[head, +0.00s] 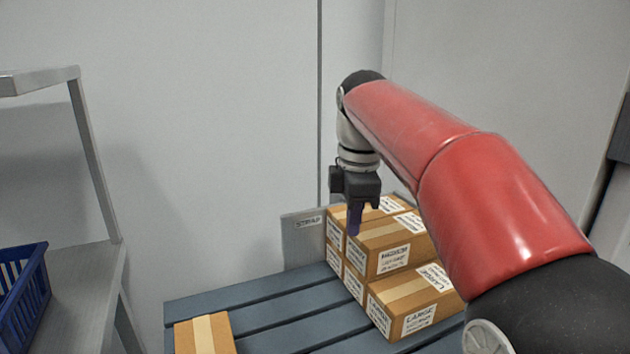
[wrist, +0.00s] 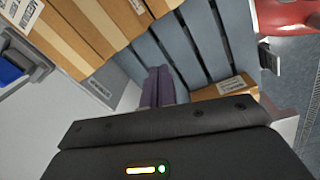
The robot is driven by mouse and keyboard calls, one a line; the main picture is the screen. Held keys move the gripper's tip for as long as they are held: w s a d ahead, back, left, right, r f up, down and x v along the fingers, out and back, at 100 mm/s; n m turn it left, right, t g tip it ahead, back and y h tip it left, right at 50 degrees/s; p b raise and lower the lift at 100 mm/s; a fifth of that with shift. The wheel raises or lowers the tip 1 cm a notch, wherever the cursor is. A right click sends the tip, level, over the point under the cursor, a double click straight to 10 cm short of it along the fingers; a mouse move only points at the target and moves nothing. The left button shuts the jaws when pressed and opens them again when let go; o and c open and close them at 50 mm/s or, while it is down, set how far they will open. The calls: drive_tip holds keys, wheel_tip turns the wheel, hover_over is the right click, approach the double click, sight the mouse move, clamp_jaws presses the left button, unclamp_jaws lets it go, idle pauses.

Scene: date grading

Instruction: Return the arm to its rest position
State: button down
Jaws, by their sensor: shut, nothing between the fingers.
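My red arm reaches in from the right of the head view and bends down at the wrist. My gripper (head: 354,228) points downward, in front of and partly over the stacked cardboard boxes (head: 380,262). Its fingers are shut with nothing between them. In the wrist view the purple fingers (wrist: 158,88) are together over the grey-blue slatted pallet (wrist: 187,55). In the head view I cannot tell whether the fingertips touch the boxes.
A single box (head: 187,338) lies at the front left of the slatted pallet (head: 250,300). A grey panel labelled STRAP (head: 300,245) stands behind. A metal shelf (head: 85,285) with a blue basket (head: 24,300) is at the left. Pale walls close the back.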

drive_tip(key=s+d+f+m+t, duration=0.2)
drive_tip(key=s+d+f+m, duration=0.1)
drive_tip(key=s+f+m, duration=0.4)
drive_tip(key=s+d+f+m+t, duration=0.2)
drive_tip(key=s+d+f+m, duration=0.2)
drive_tip(key=s+f+m, duration=0.4)
drive_tip(key=s+m, duration=0.3)
drive_tip(key=s, duration=0.3)
drive_tip(key=shift+d+t, duration=0.15)
drive_tip(key=shift+t, duration=0.15)
